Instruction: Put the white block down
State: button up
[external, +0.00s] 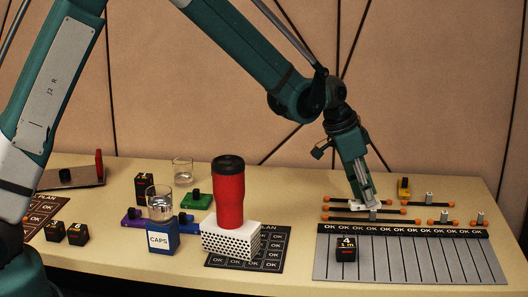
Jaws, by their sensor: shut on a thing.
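My gripper (363,203) is at the right side of the table, pointing down over the orange-tipped rods. It is shut on a small white block (358,206) at its fingertips. The block is small in view and partly hidden by the fingers, so its edges are hard to make out. It is close above or at the rods; I cannot tell whether it touches them.
A black "4" cube (346,249) stands on the grey lined board (410,265). Orange-tipped rods (345,219) lie behind the board. A red tumbler (229,195) stands on a white perforated box (231,243). A glass (160,205) stands on the blue CAPS box (162,238).

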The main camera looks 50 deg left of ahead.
jog(key=s+a, duration=0.3)
jog(key=a, duration=0.7)
jog(key=s+a+n, duration=0.1)
jog(key=s+a, duration=0.2)
jog(key=a, duration=0.7)
jog(key=shift+n+y, duration=0.3)
jog(key=shift+f+b, duration=0.15)
jog(key=shift+b, duration=0.15)
jog(key=shift+f+b, duration=0.7)
jog(key=shift+f, duration=2.3)
jog(key=shift+f+b, duration=0.45)
jog(key=shift+f, duration=1.45)
jog(key=shift+f, duration=0.15)
jog(key=o, duration=1)
